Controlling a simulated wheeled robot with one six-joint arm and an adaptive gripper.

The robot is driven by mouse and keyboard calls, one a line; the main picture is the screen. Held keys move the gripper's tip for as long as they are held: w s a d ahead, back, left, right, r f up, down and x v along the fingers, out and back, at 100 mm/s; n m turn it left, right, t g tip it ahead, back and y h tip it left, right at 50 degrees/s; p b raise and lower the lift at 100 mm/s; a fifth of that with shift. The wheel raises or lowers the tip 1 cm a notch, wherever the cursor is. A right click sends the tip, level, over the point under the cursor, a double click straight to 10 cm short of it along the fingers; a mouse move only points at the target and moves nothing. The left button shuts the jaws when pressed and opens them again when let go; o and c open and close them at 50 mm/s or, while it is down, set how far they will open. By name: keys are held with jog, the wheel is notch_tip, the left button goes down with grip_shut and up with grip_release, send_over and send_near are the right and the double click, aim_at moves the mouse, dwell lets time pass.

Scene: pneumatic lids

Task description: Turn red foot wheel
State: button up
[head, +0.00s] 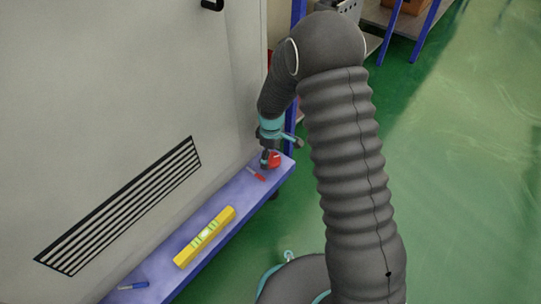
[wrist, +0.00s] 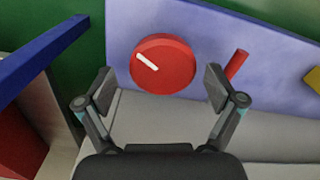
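The red foot wheel (wrist: 163,70) is a round red disc with a white mark, on the blue-violet shelf (wrist: 190,22). In the head view the wheel (head: 274,160) shows at the far end of the shelf, partly hidden by my gripper. My gripper (wrist: 157,88) is open in the wrist view, its two fingers apart on either side of the wheel's lower part. I cannot tell whether the fingers touch it. In the head view my gripper (head: 266,160) is low at the shelf's end.
A red-handled tool (head: 257,174) lies close to the wheel; its red handle (wrist: 236,65) is right of my gripper. A yellow level (head: 205,236) and a blue marker (head: 133,286) lie farther along the shelf. A grey cabinet wall with a vent (head: 125,205) borders it. Blue posts (wrist: 35,62) stand left.

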aim_at(271, 158)
jog(key=shift+s, duration=0.1)
notch_tip(271, 158, up, 12)
dwell(0.6)
dwell(0.5)
jog(key=s+d+r+m+t+p, duration=0.2)
jog(key=s+d+r+m+p, duration=0.1)
jog(key=s+r, duration=0.6)
jog(key=s+d+r+m+t+p, duration=0.1)
jog(key=s+d+r+m+p, duration=0.2)
jog(key=s+d+r+m, duration=0.3)
jog(key=s+d+r+m+t+p, duration=0.2)
jog(key=s+d+r+m, duration=0.2)
jog(key=s+r, duration=0.9)
jog(key=d+r, duration=0.2)
jog(key=d, duration=0.1)
jog(key=shift+d+r+t+p, duration=0.2)
jog(key=shift+d+t+p, duration=0.1)
jog(key=shift+d+p, duration=0.1)
